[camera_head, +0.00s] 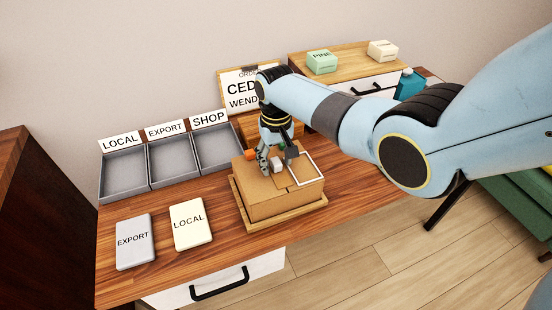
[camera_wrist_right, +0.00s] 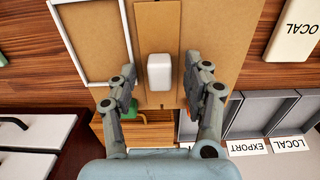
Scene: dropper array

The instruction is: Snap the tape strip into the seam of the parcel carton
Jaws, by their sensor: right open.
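The brown parcel carton (camera_head: 265,204) sits on a wooden tray (camera_head: 252,226) on the table. In the right wrist view, a darker tan strip (camera_wrist_right: 157,25), which looks like the tape strip, runs along the middle of the carton top (camera_wrist_right: 212,30). A white rounded block (camera_wrist_right: 159,72) sits on it. I cannot tell whether the strip is seated in the seam. My right gripper (camera_wrist_right: 160,85) is open, with its fingers on either side of the block and apart from it. In the head view the right gripper (camera_head: 277,160) is over the carton top. My left gripper is not in view.
A white square outline (camera_head: 312,181) marks the carton top. LOCAL, EXPORT and SHOP trays (camera_head: 172,184) stand behind left. EXPORT (camera_head: 133,257) and LOCAL (camera_head: 189,237) cards lie at front left. An order board (camera_head: 236,78) stands behind. A side cabinet (camera_head: 345,67) holds green and cream blocks.

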